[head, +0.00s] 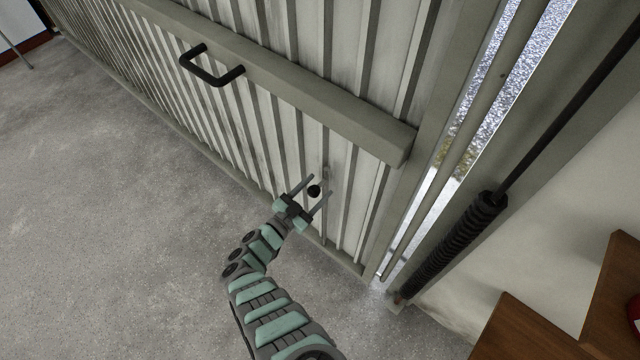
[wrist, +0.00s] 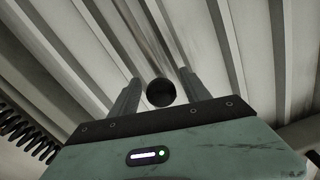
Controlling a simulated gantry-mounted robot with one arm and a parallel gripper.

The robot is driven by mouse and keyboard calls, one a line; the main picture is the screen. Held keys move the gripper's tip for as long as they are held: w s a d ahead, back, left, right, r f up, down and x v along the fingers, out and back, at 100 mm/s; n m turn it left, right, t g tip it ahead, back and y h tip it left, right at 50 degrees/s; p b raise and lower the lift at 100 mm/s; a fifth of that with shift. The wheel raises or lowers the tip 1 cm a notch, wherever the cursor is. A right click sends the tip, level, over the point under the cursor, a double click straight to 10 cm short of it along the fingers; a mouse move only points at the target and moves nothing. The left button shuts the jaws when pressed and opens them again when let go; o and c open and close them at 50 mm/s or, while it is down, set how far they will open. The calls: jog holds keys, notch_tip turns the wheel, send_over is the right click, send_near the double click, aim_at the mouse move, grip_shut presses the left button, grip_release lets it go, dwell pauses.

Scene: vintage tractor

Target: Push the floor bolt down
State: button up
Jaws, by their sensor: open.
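The floor bolt shows as a dark round knob (head: 314,191) with a thin grey rod (head: 325,174) low on the ribbed door. In the wrist view the knob (wrist: 161,92) sits between the two fingers, with the rod running up behind it. My gripper (head: 321,185) is open, with one finger on each side of the knob. I see a gap between the knob and each finger in the wrist view. I cannot tell how far the bolt's lower end is from the floor.
The ribbed door (head: 190,100) has a thick crossbar (head: 300,95) and a black handle (head: 212,75) above the bolt. A black coil spring (head: 455,245) stands at the right by the door's edge. Brown wooden furniture (head: 530,335) is at lower right. The concrete floor (head: 120,200) at left is clear.

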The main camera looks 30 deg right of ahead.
jog(key=p+v, duration=0.1)
jog(key=v, duration=0.7)
jog(key=shift+s+a, duration=0.15)
jog(key=shift+a, duration=0.2)
